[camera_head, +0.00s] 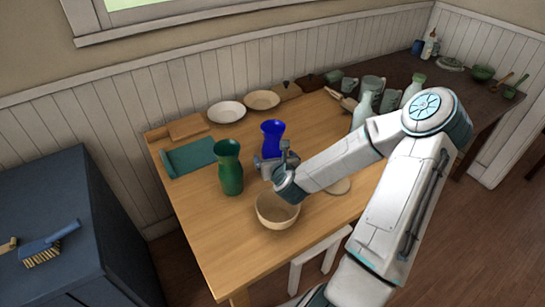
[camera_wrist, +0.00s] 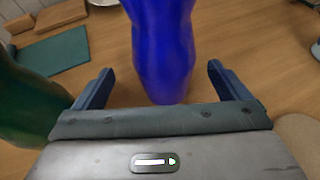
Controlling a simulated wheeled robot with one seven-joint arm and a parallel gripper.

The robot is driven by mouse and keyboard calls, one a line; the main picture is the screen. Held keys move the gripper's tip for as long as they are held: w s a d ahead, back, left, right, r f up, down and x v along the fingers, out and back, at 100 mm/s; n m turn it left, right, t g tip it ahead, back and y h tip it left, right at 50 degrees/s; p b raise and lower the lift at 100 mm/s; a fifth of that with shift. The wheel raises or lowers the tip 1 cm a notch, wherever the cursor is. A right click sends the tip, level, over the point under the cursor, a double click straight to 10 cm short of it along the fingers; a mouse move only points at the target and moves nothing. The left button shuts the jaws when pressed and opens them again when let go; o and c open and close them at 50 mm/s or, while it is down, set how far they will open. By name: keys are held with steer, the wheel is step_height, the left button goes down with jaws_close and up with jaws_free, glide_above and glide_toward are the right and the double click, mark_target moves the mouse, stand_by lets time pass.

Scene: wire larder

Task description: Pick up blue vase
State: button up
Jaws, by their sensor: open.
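The blue vase (camera_head: 272,138) stands upright on the wooden table, right of and a little behind the green vase. In the wrist view the blue vase (camera_wrist: 163,50) is straight ahead, between the two fingers and partly beyond their tips. My gripper (camera_head: 274,162) is open and empty, in front of the vase in the head view. In the wrist view my gripper (camera_wrist: 158,82) has its fingers spread wide, one on each side of the vase, with gaps visible. The vase's lower part is hidden by my gripper in the head view.
The green vase (camera_head: 230,168) stands close on the left; it shows at the left edge of the wrist view (camera_wrist: 25,105). A bowl (camera_head: 277,211) sits below my gripper.

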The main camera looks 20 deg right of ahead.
mark_target(273, 151)
steer(key=shift+d+b+x, duration=0.1)
steer(key=shift+b+x, duration=0.15)
steer(key=shift+x, duration=1.2)
steer(key=shift+d+b+x, duration=0.15)
steer(key=shift+b+x, duration=0.05)
steer(key=shift+x, duration=1.25)
steer(key=shift+r, duration=0.2)
steer(key=c, duration=1.3)
steer(key=shift+r, duration=0.1)
steer(key=shift+c, duration=0.2)
